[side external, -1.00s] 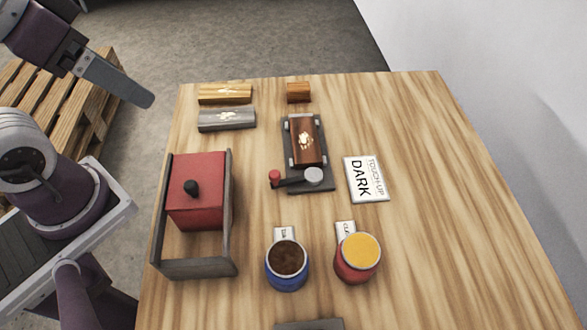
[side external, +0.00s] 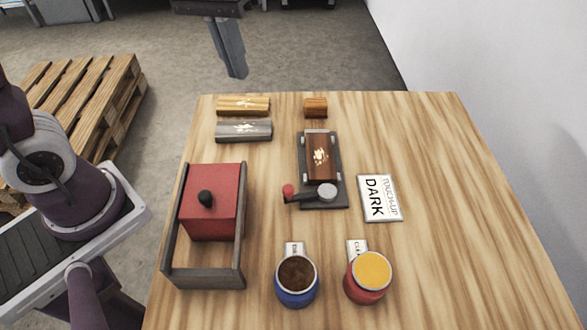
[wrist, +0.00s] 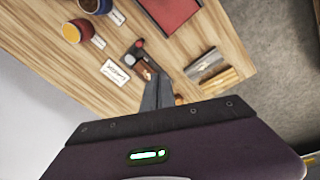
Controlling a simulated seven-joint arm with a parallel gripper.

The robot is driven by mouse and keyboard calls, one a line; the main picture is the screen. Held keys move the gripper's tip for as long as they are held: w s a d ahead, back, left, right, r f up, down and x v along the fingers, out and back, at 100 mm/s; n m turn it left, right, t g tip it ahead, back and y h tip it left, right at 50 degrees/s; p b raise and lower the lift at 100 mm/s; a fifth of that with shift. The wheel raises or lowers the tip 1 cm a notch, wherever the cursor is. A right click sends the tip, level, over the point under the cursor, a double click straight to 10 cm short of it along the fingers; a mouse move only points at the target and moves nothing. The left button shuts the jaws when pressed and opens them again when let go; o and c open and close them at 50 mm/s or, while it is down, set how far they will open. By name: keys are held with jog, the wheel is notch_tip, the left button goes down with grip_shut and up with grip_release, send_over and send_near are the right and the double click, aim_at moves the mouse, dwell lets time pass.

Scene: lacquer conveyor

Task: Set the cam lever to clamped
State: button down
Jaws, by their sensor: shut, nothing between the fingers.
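The cam lever (side external: 305,197) is a dark arm with a red knob (side external: 288,191) and a round grey pivot (side external: 327,192). It sits on the near end of a dark fixture (side external: 337,202) and points left. A brown block with a pale mark (side external: 320,157) lies in the fixture between small metal posts. My gripper (side external: 239,76) is shut and empty, above and beyond the far edge of the table, well apart from the lever. In the wrist view my closed fingers (wrist: 158,92) overlap part of the fixture; the red knob (wrist: 138,43) shows beyond them.
A red block with a black knob (side external: 212,205) stands in a grey open frame at left. A blue can (side external: 297,283), a red can (side external: 368,280) and a DARK card (side external: 380,198) lie nearby. Gold (side external: 243,105) and grey (side external: 243,130) bars are at the back. The right side is clear.

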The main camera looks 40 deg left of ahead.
jog(key=w+d+f+n+g, duration=0.2)
jog(key=w+d+f+g, duration=0.1)
jog(key=w+f, duration=0.6)
notch_tip(320, 180, down, 4)
jog(key=shift+w+d+f+n+g, duration=0.1)
jog(key=shift+w+d+n+g, duration=0.3)
jog(key=shift+d, duration=0.2)
jog(key=shift+s, duration=0.1)
jog(key=x, duration=0.9)
jog(key=shift+s+d+f, duration=0.15)
jog(key=shift+d+f, duration=0.05)
jog(key=shift+f, duration=0.1)
jog(key=shift+s+d+f, duration=0.1)
jog(key=shift+s+d, duration=0.25)
jog(key=shift+s, duration=0.2)
jog(key=shift+s+d, duration=0.3)
jog(key=shift+s, duration=0.25)
jog(key=shift+s+d, duration=0.35)
jog(key=shift+s, duration=0.25)
